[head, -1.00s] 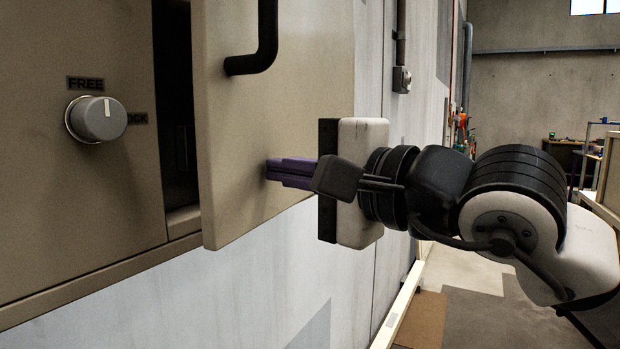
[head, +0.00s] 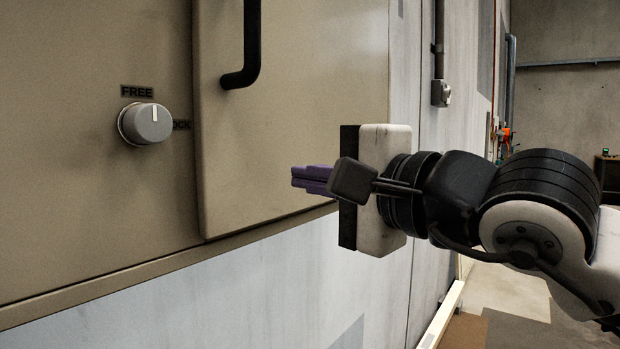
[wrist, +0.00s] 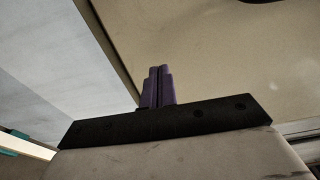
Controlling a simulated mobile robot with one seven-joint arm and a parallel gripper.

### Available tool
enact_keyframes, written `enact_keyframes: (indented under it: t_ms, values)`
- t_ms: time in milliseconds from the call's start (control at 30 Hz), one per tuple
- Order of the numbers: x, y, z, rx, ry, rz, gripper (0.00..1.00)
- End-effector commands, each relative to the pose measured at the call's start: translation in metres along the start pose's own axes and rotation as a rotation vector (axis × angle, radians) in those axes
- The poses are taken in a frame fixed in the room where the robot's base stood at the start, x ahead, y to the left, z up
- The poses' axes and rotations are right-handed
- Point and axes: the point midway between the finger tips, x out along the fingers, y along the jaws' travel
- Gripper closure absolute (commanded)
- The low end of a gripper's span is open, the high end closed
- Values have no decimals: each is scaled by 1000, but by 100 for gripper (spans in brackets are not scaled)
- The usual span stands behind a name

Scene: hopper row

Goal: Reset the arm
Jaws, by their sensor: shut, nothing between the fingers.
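My gripper (head: 300,178) is shut and empty, its purple fingers pressed together and pointing left in the head view. It is in front of the lower right part of a beige door (head: 285,140); whether it touches the door I cannot tell. My shut fingers also show in the wrist view (wrist: 157,87), against the beige panel. The door has a black bar handle (head: 250,50), above and left of my gripper. The door looks closed, or nearly so, against the beige housing.
A grey knob (head: 150,123) on the housing (head: 70,190) has its white mark pointing up near FREE. A grey wall (head: 240,290) runs below and beyond. A conduit box (head: 440,93) is on the wall. Clear floor (head: 500,300) shows at the lower right.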

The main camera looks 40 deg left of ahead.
Motion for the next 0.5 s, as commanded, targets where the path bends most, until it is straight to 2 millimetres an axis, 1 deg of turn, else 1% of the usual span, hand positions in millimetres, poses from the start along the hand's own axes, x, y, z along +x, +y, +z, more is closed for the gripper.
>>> enact_keyframes:
  t_ms: [33, 200, 333, 500]
  values:
    - [-5, 1, 14, -8, 0, 1, 100]
    - [-21, 2, 51, -5, 1, 2, 100]
    - [-30, 1, 72, -5, 1, 1, 100]
    - [-37, 0, 88, 0, 0, 1, 100]
